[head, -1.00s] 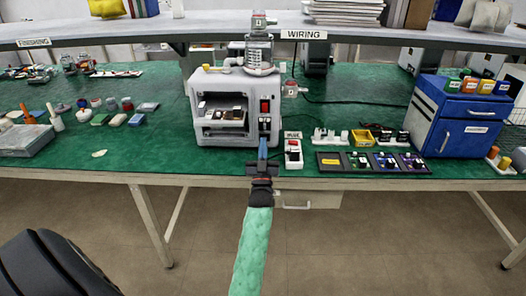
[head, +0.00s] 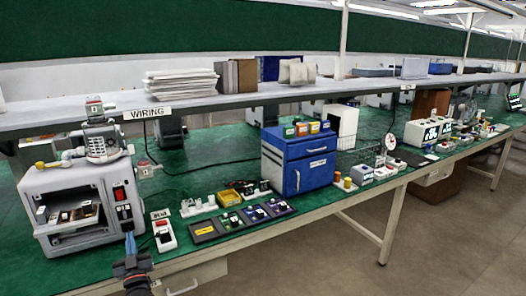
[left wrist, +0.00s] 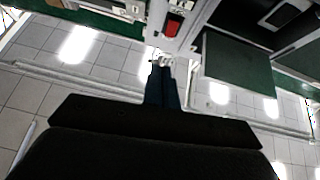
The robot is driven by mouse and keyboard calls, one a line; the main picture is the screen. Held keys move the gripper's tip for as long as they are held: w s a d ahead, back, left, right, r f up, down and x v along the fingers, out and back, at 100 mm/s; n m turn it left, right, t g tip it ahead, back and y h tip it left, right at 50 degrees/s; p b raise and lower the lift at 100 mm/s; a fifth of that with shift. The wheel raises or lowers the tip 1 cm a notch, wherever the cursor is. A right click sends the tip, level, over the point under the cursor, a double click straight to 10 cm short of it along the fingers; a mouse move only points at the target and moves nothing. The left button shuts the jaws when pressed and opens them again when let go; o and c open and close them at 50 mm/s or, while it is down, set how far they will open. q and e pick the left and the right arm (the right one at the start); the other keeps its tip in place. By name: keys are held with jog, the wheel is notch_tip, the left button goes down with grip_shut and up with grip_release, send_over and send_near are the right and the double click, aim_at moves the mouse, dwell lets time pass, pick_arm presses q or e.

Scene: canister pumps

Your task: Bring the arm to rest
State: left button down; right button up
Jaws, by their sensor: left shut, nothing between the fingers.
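My left gripper (head: 130,243) is at the lower left of the head view, with its blue fingers pointing up towards the bench's front edge. It also shows in the left wrist view (left wrist: 161,72), with its two dark fingers together and nothing between them. In the head view it appears just below the front right corner of the white pump machine (head: 84,180). I cannot tell whether it touches the machine. A red switch (head: 119,193) is on the machine's front, above the gripper. My right gripper is not in view.
A white box with a red switch (head: 164,236) is just right of the gripper. A tray of dark modules (head: 243,224), a blue drawer cabinet (head: 298,163) and a wire basket (head: 362,158) stand further right. A shelf (head: 215,102) runs above the green bench. Floor is open in front.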

pick_arm(q)
notch_tip(320, 180, down, 5)
jog(key=w+d+m+g+h, duration=0.1)
jog(key=w+g+h, duration=0.2)
jog(key=h, duration=0.1)
jog(key=s+d+f+m+g+h, duration=0.2)
jog(key=s+d+g+h, duration=0.15)
jog(key=d, duration=0.35)
jog(key=s+d+f+m+g+h, duration=0.1)
jog(key=s+d+f+g+h, duration=0.2)
jog(key=d, duration=0.4)
jog(key=s+d+f+m+g+h, duration=0.1)
jog(key=s+d+f+g, duration=0.2)
jog(key=s, duration=1)
jog(key=s+d+f+m+g, duration=0.2)
jog(key=s+d+f, duration=0.4)
jog(key=s, duration=0.7)
jog(key=s+d+f+m+g+h+p, duration=0.1)
jog(key=s+d+f+g, duration=0.4)
jog(key=s, duration=0.8)
jog(key=shift+s+d+h, duration=0.3)
jog(key=shift+d+h, duration=0.05)
jog(key=shift+d, duration=0.55)
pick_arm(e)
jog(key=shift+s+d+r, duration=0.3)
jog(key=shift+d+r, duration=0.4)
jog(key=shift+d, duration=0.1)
